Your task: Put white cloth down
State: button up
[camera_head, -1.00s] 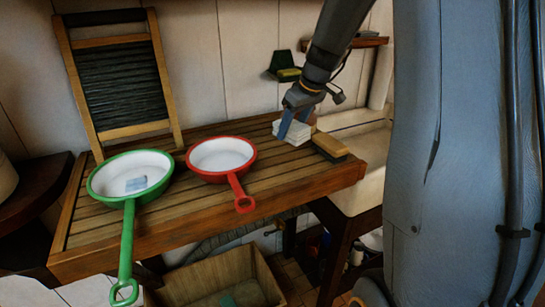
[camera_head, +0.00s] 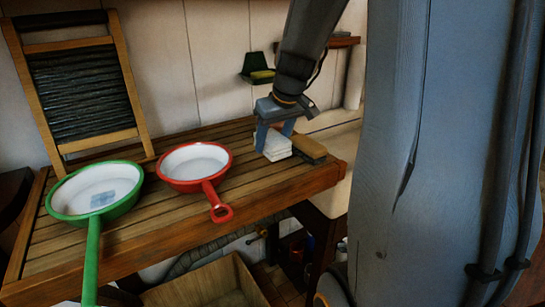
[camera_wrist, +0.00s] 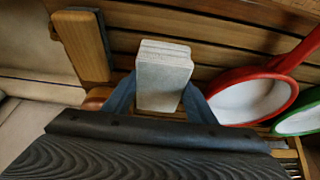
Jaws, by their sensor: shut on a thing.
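The white cloth (camera_head: 277,147) is a folded, layered block on the slatted wooden drainboard (camera_head: 262,186), left of a brush. It also shows in the wrist view (camera_wrist: 163,75), between two blue-grey fingers. My gripper (camera_head: 275,136) points down over the cloth and is shut on it, one finger on each side. The cloth looks level and at the board's surface; I cannot tell whether it bears fully on the wood.
A wooden brush (camera_head: 309,150) lies close right of the cloth. A red pan (camera_head: 195,165) and a green pan (camera_head: 97,190) stand to the left. A washboard (camera_head: 85,85) leans on the wall behind. Bare slats lie in front of the cloth.

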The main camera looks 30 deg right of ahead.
aim_at(271, 168)
jog(key=shift+f+p, duration=0.3)
jog(key=shift+f, duration=2.25)
jog(key=shift+f+b, duration=0.25)
jog(key=shift+b, duration=0.05)
jog(key=o, duration=1)
jog(key=shift+s+d+f, duration=0.1)
jog(key=shift+c, duration=0.2)
jog(key=shift+a+f, duration=0.1)
jog(key=shift+a, duration=0.15)
jog(key=shift+s, duration=0.1)
jog(key=shift+a+r+p, duration=0.15)
jog(key=shift+r+p, duration=0.15)
jog(key=shift+r, duration=0.15)
jog(key=v, duration=0.4)
jog(key=b+v, duration=0.1)
jog(key=v, duration=0.7)
jog(key=shift+d+b, duration=0.3)
